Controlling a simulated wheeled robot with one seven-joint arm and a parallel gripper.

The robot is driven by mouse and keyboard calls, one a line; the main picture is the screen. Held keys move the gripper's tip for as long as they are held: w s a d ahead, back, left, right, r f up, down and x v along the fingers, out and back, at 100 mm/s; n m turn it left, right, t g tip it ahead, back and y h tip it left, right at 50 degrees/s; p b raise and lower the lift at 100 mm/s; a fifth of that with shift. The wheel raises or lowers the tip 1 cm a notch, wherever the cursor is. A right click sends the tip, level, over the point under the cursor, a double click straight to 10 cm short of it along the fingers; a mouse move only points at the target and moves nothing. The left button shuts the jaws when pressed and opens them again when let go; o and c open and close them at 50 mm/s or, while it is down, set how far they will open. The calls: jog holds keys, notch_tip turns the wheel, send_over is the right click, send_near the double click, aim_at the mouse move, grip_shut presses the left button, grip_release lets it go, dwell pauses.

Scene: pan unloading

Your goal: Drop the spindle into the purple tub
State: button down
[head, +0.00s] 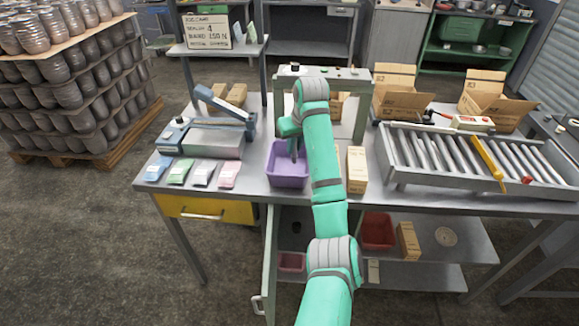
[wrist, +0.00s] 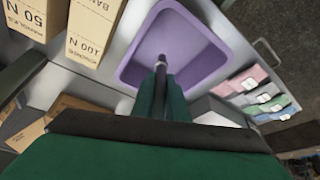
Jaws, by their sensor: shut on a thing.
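The purple tub (head: 287,178) stands on the workbench near its front edge, left of my arm. It also shows in the wrist view (wrist: 200,68), open and empty apart from what my gripper holds over it. My gripper (head: 294,150) points down over the tub. In the wrist view its fingers (wrist: 160,85) are shut on the spindle (wrist: 161,63), a thin dark rod whose tip sticks out beyond them. I cannot tell whether the spindle touches the tub floor. In the head view the spindle is too small to make out clearly.
Cartons (head: 357,170) stand right of the tub. Several coloured packets (head: 203,174) lie to its left, below a blue-handled device (head: 205,135). A roller conveyor (head: 470,160) fills the bench's right part. A grey frame (head: 361,95) rises behind the tub.

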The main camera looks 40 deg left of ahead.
aim_at(296, 155)
notch_tip(296, 155, down, 3)
jog(key=shift+w+r, duration=0.1)
jog(key=shift+w, duration=0.05)
jog(key=shift+d+f, duration=0.25)
jog(key=shift+f, duration=0.05)
jog(key=shift+a, duration=0.25)
jog(key=c, duration=1.7)
grip_release()
jog(key=shift+s, duration=0.2)
jog(key=shift+o, duration=0.2)
jog(key=v, duration=1.1)
